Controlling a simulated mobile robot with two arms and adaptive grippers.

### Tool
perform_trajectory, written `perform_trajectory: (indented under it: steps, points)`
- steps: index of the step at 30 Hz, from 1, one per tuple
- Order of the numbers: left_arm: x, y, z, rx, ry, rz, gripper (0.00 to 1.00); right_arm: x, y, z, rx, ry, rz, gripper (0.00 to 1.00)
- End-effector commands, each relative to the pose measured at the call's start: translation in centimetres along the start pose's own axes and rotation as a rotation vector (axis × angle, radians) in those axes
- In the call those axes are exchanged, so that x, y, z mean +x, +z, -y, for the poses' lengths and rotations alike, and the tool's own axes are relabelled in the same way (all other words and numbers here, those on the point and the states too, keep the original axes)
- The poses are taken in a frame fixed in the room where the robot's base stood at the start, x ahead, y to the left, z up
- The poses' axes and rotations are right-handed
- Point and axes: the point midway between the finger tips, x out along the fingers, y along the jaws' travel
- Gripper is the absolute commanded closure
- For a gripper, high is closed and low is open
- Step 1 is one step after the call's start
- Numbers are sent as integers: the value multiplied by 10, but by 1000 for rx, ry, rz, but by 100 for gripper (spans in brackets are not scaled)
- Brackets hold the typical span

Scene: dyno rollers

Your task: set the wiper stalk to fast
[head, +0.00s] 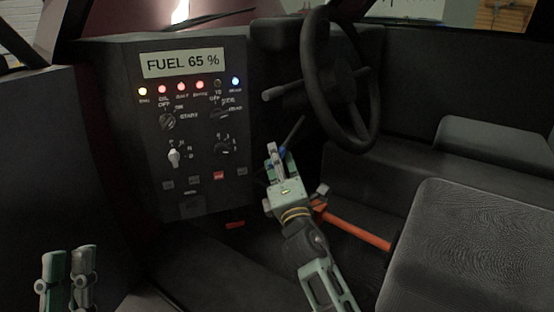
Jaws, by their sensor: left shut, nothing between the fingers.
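A dark stalk (283,90) with a thicker end sticks out to the left of the steering wheel (309,75). A second thin dark lever (296,129) slants down below it; its lower end is close to my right gripper (276,149). No label shows which one is the wiper stalk. My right gripper points up below the stalk, apart from it; whether it touches the thin lever, or is open or shut, I cannot tell. My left gripper (68,256) is shut and empty at the lower left, far from the wheel.
A dashboard panel (200,150) with a "FUEL 65 %" display (183,63), lit lamps, knobs and a white switch (174,157) stands left of the wheel. An orange-red bar (357,230) lies low behind my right arm. A seat (475,245) fills the lower right.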

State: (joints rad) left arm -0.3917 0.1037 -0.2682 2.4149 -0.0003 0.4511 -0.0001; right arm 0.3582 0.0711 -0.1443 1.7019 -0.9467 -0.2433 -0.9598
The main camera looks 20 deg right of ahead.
Motion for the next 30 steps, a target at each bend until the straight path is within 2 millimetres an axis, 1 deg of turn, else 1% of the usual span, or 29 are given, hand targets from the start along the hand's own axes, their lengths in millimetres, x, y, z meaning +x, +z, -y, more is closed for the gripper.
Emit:
perform_trajectory:
  steps: [8, 11, 14, 21, 24, 27, 30]
  points:
    - [0, 1, 1, 1, -1, 4, 100, -1, 0, 0, 3, -1, 0, 65]
    - [0, 1, 1, 1, -1, 3, 100, -8, -1, 1, 3, -1, -1, 65]
    - [0, 1, 0, 1, -1, 3, 100, -24, -1, 2, 4, -3, -2, 65]
    - [0, 1, 0, 1, -1, 2, 100, -76, -1, 2, 5, -5, 0, 65]
    - [0, 1, 0, 0, -1, 2, 100, -95, 0, 1, 4, -4, -1, 65]
    - [0, 0, 0, 0, -1, 2, 100, -108, -1, 1, 5, -3, 0, 65]
    - [0, 0, 0, 0, 0, 2, 100, -116, 0, 0, 3, -1, 1, 65]
